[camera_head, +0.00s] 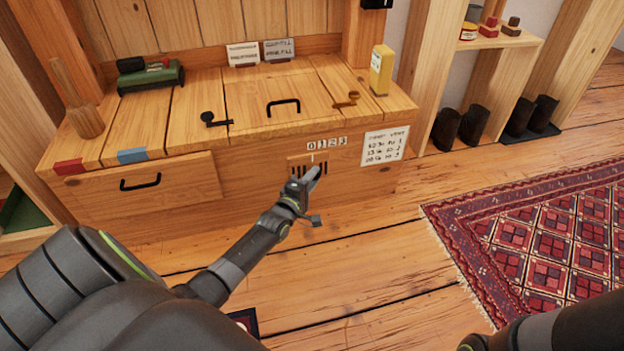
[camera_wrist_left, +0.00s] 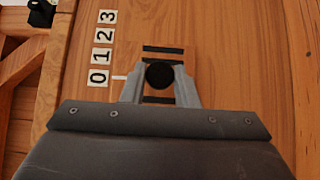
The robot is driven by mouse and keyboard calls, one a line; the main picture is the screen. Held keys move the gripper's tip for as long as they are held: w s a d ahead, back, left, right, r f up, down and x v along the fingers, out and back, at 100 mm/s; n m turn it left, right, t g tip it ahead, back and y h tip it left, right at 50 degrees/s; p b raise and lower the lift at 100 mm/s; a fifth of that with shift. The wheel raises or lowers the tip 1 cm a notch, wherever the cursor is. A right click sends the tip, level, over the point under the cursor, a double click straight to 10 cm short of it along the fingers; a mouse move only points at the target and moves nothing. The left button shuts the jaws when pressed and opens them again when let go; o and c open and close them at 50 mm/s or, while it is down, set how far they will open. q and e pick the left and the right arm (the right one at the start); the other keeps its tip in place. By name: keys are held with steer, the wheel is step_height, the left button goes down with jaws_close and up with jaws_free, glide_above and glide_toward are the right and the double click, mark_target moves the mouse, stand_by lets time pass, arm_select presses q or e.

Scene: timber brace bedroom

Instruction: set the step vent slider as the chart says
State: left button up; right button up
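The step vent (camera_head: 313,170) is a row of dark slots in the front of the wooden chest. Number tiles 0, 1, 2, 3 (camera_head: 326,143) sit above it; they also show in the left wrist view (camera_wrist_left: 102,47). The round black slider knob (camera_wrist_left: 159,75) sits between my left fingers, and a white pointer mark (camera_wrist_left: 118,77) lies beside the 0 tile. My left gripper (camera_head: 313,174) appears closed on the knob, also in the left wrist view (camera_wrist_left: 160,84). The white chart (camera_head: 385,146) is right of the tiles; its small print is hard to read. My right gripper is out of view.
The chest top holds a yellow box (camera_head: 381,70), two small signs (camera_head: 243,54) (camera_head: 279,49) and a green object (camera_head: 151,77). A drawer with a black handle (camera_head: 140,182) is at left. A red rug (camera_head: 545,235) lies right; boots (camera_head: 460,126) stand by the shelf.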

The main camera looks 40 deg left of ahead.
arm_select(q)
jaws_close()
steer(key=w+d, duration=0.4)
steer(key=shift+w, duration=0.25)
steer(key=o, duration=0.6)
jaws_free()
steer(key=shift+a, duration=0.1)
steer(key=shift+c, duration=0.2)
